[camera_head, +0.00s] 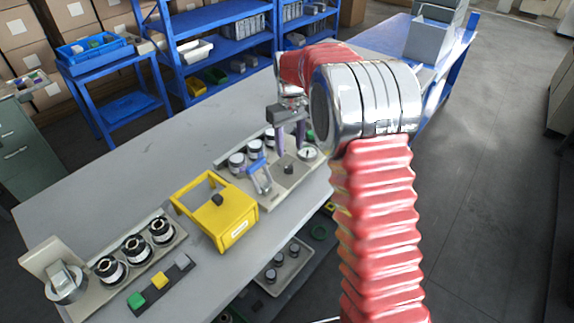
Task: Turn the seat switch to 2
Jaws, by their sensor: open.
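My gripper (290,138) hangs from the red and chrome arm with its two purplish fingers apart and nothing seen between them. It is above the right part of a pale grey control panel (274,204). A small dark knob (289,169) stands on this panel just below the fingers, apart from them as far as I can see.
The panel also carries a blue-handled lever (260,178), a round gauge (308,153) and several silver-and-dark dials. A row of black dials (136,248) and coloured buttons (159,280) lie at front left. The grey bench top (130,165) is clear behind them.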

